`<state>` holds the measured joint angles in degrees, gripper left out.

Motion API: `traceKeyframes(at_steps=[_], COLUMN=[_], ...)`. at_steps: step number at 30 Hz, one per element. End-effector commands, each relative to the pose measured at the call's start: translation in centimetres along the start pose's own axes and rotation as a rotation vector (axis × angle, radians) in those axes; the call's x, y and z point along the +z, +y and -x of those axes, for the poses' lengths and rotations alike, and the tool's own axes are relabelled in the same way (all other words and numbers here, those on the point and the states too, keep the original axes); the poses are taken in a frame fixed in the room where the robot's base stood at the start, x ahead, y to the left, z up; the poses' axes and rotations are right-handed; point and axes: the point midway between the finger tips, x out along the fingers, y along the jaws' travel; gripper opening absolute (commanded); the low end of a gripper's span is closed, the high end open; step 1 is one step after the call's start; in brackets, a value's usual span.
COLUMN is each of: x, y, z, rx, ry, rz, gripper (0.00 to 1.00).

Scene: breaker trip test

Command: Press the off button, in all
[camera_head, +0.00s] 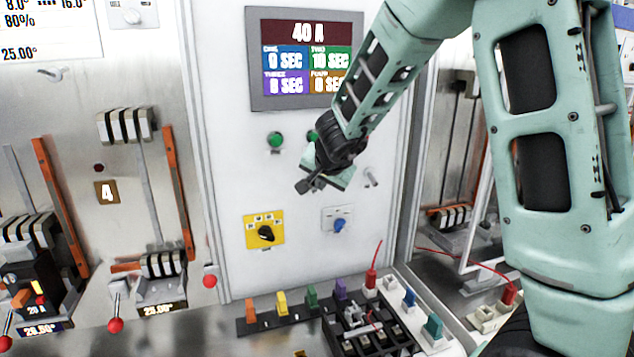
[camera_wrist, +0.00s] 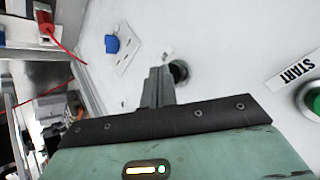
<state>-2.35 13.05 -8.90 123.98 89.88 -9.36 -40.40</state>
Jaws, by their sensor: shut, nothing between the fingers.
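No button with a readable "off" label shows in either view. My gripper (camera_head: 310,187) is shut and empty in front of the white panel (camera_head: 225,180), below the green buttons; it also shows in the wrist view (camera_wrist: 160,80). Beside its fingertips in the wrist view is a dark round part (camera_wrist: 179,72), partly covered by the fingers; I cannot tell whether they touch it. A green button (camera_wrist: 314,101) with a START label (camera_wrist: 296,70) is at the right edge. In the head view one green button (camera_head: 275,139) is clear, and another (camera_head: 312,135) is partly hidden by my arm.
A display (camera_head: 308,32) reading 40 A is above. A yellow plate with a black selector (camera_head: 265,233) and a blue knob (camera_head: 340,226) are lower on the panel. A connector block (camera_head: 375,340) stands below.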

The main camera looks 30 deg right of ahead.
Motion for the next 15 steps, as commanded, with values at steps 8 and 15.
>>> traceKeyframes(at_steps=[8,15], x=[-0.17,-0.31], y=[-0.15,-0.30], z=[-0.18,-0.39], rx=[0.000,0.000], ry=[0.000,0.000], rz=[-0.001,-0.001], gripper=[0.00,0.00])
